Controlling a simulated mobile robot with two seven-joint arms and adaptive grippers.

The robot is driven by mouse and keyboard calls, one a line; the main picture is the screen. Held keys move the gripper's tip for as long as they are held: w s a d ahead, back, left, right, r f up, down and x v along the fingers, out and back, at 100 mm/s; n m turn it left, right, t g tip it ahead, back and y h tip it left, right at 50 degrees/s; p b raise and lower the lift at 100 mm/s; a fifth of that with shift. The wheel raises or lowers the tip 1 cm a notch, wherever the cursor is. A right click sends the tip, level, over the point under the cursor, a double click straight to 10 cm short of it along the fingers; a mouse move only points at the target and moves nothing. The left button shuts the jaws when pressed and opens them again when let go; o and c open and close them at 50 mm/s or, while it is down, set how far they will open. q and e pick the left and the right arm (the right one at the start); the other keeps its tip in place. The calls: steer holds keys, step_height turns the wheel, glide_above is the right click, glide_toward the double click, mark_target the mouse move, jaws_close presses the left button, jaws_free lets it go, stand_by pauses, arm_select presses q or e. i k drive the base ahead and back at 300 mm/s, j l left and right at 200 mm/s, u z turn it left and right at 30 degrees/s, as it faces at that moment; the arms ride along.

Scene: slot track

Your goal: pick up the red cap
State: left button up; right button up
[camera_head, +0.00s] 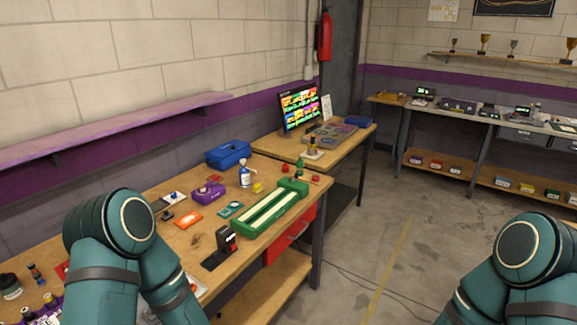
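I cannot tell for certain which thing is the red cap. A small round red item (316,169) sits near the far end of the near workbench, with another small red item (315,178) just in front of it. Both are too small to make out. A green bottle (300,167) stands close to their left. Neither gripper shows. Only my teal arm links are in view, at the lower left and lower right, and my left arm hides part of the near bench.
A green tray (288,184) with pale strips lies along the bench's right edge. A black device (225,242), purple bin (207,195), blue-and-white bottle (244,176) and blue toolbox (229,153) stand around it. A second table (344,153) with a screen (300,107) adjoins.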

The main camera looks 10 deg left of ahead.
mark_target(285, 168)
steer(key=i+l+u, duration=0.1)
steer(key=i+l, duration=0.65)
steer(key=i, duration=0.25)
steer(key=i+l+u, duration=0.15)
steer(key=i+l, duration=0.65)
steer(key=i, duration=0.15)
